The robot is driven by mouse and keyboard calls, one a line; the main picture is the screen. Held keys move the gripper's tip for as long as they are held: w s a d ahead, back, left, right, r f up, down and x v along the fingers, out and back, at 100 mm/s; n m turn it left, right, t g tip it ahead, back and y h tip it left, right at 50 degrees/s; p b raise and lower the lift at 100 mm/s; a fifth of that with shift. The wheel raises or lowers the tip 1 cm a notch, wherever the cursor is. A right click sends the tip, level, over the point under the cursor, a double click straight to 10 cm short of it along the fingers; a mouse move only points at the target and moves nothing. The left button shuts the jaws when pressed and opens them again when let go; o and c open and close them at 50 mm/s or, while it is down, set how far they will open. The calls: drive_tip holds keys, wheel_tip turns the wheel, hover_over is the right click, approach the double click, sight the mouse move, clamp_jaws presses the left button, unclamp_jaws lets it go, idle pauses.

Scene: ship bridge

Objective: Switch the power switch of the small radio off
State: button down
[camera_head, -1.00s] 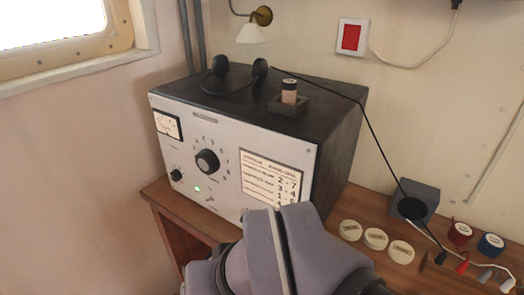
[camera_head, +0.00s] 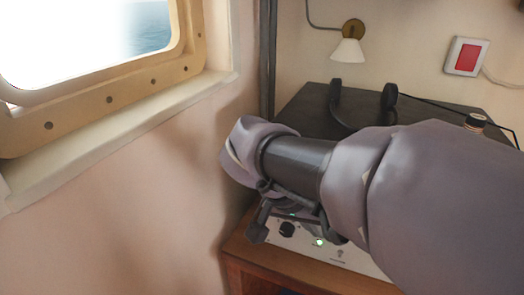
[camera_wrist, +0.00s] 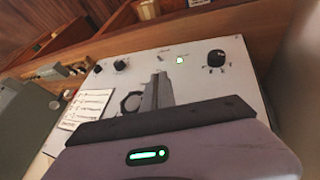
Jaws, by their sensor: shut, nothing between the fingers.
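The radio is a dark box (camera_head: 300,105) with a pale front panel, largely hidden behind my arm in the head view. Its lamp (camera_head: 319,242) glows green, and a small toggle switch (camera_head: 340,252) sits just right of and below it. In the wrist view the panel (camera_wrist: 205,95) appears upside down, with the green lamp (camera_wrist: 180,60) and the small toggle (camera_wrist: 164,51) near its upper edge. My gripper (camera_wrist: 158,78) is shut and empty, in front of the panel, its tips just short of the lamp and toggle in the picture. Contact cannot be told.
A small knob (camera_wrist: 216,57) is beside the lamp; a big dial is partly hidden by the fingers. Headphones (camera_head: 390,97) and a small cylinder (camera_head: 475,121) rest on top. The window wall (camera_head: 130,190) stands close on the left.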

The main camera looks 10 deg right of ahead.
sight(340, 255)
drive_tip(key=b+x, duration=0.6)
drive_tip(key=x, duration=0.8)
drive_tip(key=shift+s+d+b, duration=0.1)
drive_tip(key=shift+d+b, duration=0.1)
drive_tip(key=shift+b, duration=0.1)
